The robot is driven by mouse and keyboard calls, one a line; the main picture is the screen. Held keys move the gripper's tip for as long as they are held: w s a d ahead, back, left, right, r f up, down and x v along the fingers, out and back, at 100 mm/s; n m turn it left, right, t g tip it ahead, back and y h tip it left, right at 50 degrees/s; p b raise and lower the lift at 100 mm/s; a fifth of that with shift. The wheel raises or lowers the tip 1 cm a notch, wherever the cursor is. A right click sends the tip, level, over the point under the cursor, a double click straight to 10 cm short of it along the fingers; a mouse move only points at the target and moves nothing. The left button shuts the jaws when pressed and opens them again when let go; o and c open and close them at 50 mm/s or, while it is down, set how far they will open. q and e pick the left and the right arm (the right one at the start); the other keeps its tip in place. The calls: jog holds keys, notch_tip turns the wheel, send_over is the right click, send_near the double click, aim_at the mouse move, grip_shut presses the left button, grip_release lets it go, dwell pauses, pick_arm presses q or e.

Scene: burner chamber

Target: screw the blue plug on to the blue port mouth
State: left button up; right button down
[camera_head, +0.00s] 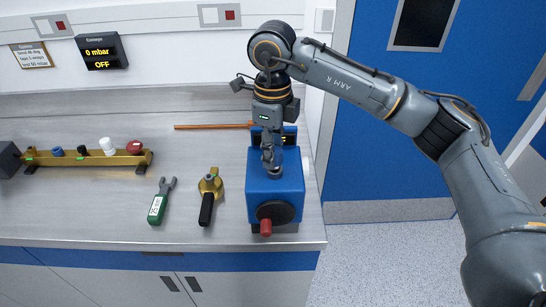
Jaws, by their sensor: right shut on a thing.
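My right gripper (271,163) points straight down over the blue box (259,197) on the bench. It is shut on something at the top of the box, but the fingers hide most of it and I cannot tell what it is. A small blue piece (57,152) stands on the brass bar (70,159) at the far left, in a row with black, white and red pieces. I cannot tell if it is the blue plug or the blue port mouth, and I see no other clear match. My left gripper is out of view.
A green-handled fork tool (158,206) and a brass tool with a black handle (209,194) lie left of the blue box. The box has a dark round front and red knob (265,227). An orange rod (212,126) lies behind. A display (101,52) reads 0 mbar, OFF.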

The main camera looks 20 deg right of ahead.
jog(key=s+r+b, duration=0.4)
jog(key=s+r, duration=0.7)
jog(key=s, duration=0.3)
jog(key=shift+r, duration=0.1)
jog(key=c, duration=1.8)
grip_release()
grip_shut()
